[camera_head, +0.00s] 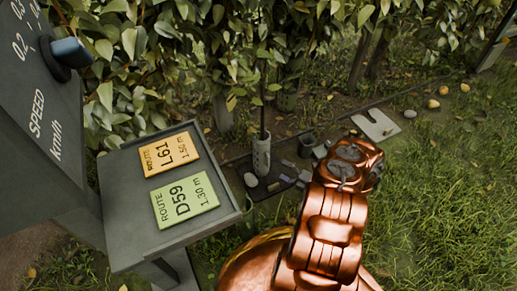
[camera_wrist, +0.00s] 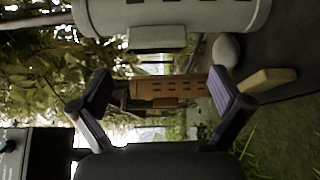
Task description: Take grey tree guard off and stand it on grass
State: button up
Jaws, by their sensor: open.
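The grey tree guard (camera_head: 261,157) is a pale slotted tube standing upright around a thin trunk at the middle of the head view. In the wrist view, turned sideways, a grey slotted tube (camera_wrist: 180,14) with a raised block (camera_wrist: 157,38) fills the top edge. My gripper (camera_wrist: 162,80) is open, its two dark pads spread apart with nothing held. The grey tube lies above both pads in that picture, not between them. A brown slotted piece (camera_wrist: 170,90) shows farther off through the gap. In the head view my copper arm hides the gripper.
Stones (camera_head: 250,180) and small blocks lie near the guard's foot. A dark pot (camera_head: 306,142) and a notched pale slab (camera_head: 377,125) are to its right. Yellow pears (camera_head: 433,103) lie farther right. Open grass (camera_head: 440,190) spreads at right. Leafy branches hang behind.

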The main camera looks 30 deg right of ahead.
aim_at(267, 160)
jog(key=b+x, duration=0.1)
jog(key=x, duration=0.1)
jog(key=shift+w+f, duration=0.15)
jog(key=shift+w, duration=0.2)
jog(key=shift+d+r+b+x, duration=0.15)
jog(key=shift+b+x, duration=0.8)
jog(key=shift+x, duration=0.5)
jog(key=shift+d+r+b+x, duration=0.1)
jog(key=shift+r+b+x, duration=0.1)
jog(key=shift+b+x, duration=1)
jog(key=shift+w+a+p, duration=0.15)
jog(key=shift+w+p, duration=0.15)
jog(key=shift+w, duration=0.1)
jog(key=shift+c, duration=0.4)
jog(key=c, duration=1)
